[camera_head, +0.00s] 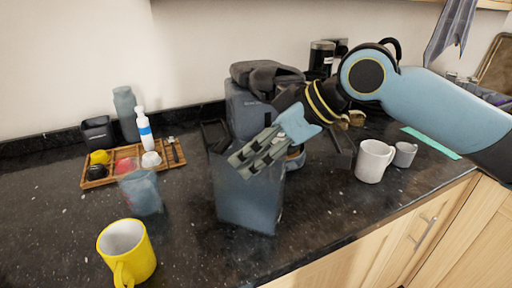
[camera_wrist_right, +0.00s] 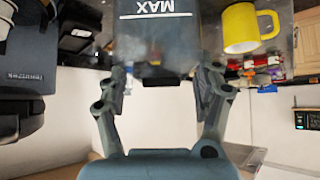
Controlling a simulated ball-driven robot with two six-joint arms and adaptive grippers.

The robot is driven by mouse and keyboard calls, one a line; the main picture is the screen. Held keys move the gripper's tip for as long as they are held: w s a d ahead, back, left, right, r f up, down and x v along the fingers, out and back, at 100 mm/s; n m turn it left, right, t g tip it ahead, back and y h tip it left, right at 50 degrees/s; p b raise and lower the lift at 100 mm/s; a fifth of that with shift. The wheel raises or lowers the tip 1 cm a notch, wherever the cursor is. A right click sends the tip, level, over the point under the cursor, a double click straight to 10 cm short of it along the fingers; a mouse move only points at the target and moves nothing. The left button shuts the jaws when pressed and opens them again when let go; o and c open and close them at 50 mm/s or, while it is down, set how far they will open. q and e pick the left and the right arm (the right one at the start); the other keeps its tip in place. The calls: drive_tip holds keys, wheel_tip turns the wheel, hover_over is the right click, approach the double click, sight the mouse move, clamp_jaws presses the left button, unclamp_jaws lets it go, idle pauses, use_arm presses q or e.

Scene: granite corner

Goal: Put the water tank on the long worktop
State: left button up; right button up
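The water tank (camera_head: 245,205) is a see-through grey-blue box in front of the machine, slightly tilted in the head view. In the wrist view the tank (camera_wrist_right: 155,38) fills the top middle, with upside-down MAX lettering on it. My right gripper (camera_head: 258,153) reaches in from the right at the tank's upper part. In the wrist view its two fingers (camera_wrist_right: 160,88) stand at opposite sides of the tank and appear closed on it. Whether the tank's bottom touches the long worktop (camera_head: 185,255) I cannot tell. My left gripper is not in view.
The grey machine (camera_head: 238,102) stands behind the tank. A yellow mug (camera_head: 127,250) and a clear blue cup (camera_head: 141,192) are to the left, before a wooden tray (camera_head: 98,182) of small things. A white mug (camera_head: 373,162) is to the right. The front left worktop has free room.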

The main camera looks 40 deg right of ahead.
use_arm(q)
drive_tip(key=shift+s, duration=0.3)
use_arm(e)
drive_tip(key=shift+o, duration=0.6)
use_arm(q)
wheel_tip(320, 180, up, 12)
drive_tip(key=p, duration=1.2)
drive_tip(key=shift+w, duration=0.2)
use_arm(e)
drive_tip(key=v, duration=1.2)
drive_tip(key=shift+r, duration=0.2)
drive_tip(key=shift+f, duration=0.1)
